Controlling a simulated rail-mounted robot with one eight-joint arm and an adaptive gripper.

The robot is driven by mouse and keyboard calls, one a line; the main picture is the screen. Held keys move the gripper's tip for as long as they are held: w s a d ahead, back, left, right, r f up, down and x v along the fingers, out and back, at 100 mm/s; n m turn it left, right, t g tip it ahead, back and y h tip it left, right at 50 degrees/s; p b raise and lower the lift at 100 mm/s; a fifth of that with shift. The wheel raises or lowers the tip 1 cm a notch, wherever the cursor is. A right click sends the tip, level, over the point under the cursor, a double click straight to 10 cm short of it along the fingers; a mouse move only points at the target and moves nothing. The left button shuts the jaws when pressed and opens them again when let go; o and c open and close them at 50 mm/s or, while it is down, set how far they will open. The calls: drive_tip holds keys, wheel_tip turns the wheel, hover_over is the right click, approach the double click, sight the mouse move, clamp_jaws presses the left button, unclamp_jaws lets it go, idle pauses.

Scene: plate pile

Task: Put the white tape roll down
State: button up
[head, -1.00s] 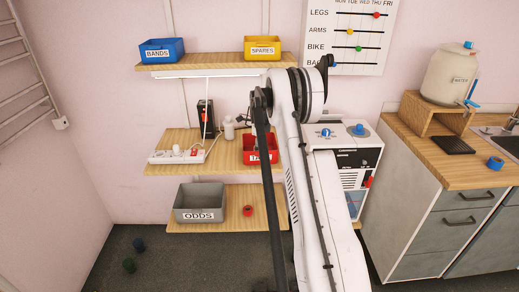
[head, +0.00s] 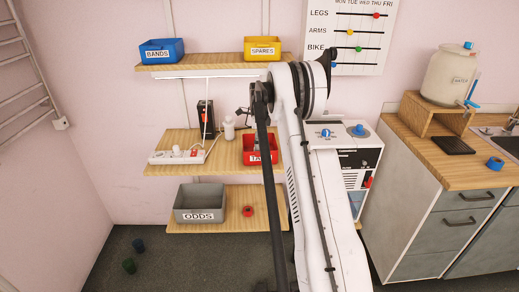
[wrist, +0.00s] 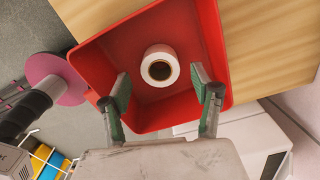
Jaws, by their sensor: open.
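The white tape roll (wrist: 161,52) lies inside the red bin (wrist: 222,50), near the middle of its floor, with its hole facing the wrist camera. My gripper (wrist: 160,76) is open, its green-padded fingers spread to either side of the roll in the picture, with clear gaps and nothing held. In the head view the red bin (head: 249,158) stands on the middle wooden shelf, its label partly hidden by my arm. The roll cannot be made out there. A small dark part of my gripper (head: 243,112) shows just above the bin.
The grey ODDS bin (head: 200,217) and a red roll (head: 247,211) are on the lower shelf. A white machine (head: 350,135) stands at right.

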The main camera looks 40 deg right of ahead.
wheel_tip(320, 180, up, 8)
drive_tip(key=s+a+r+n+t, duration=0.1)
drive_tip(key=a+r+n, duration=0.2)
drive_tip(key=a+r, duration=0.35)
drive_tip(key=s+a+r+n, duration=0.2)
drive_tip(key=a+r+n, duration=0.1)
drive_tip(key=a+r, duration=0.3)
drive_tip(key=s+a+r+n+t, duration=0.1)
drive_tip(key=s+a+r+n, duration=0.15)
drive_tip(key=a, duration=0.25)
drive_tip(key=s+a+r+n+h, duration=0.1)
drive_tip(key=s+a+r+n, duration=0.15)
drive_tip(key=s+a, duration=0.2)
drive_tip(key=s+a+r+n+t, duration=0.1)
drive_tip(key=s+a+r+n, duration=0.15)
drive_tip(key=a, duration=0.35)
drive_tip(key=s+a+f+n+t, duration=0.2)
drive_tip(key=s+a+f+n, duration=0.2)
drive_tip(key=s+a+n, duration=0.3)
drive_tip(key=s+a+f+n+t+y, duration=0.1)
drive_tip(key=s+a+n, duration=0.6)
drive_tip(key=s, duration=1)
drive_tip(key=a+f+t, duration=0.1)
drive_tip(key=a+f, duration=0.1)
drive_tip(key=a, duration=0.1)
drive_tip(key=shift+s+a+f+n, duration=0.2)
drive_tip(key=shift+s+f+n, duration=0.15)
drive_tip(key=shift+s+f, duration=0.05)
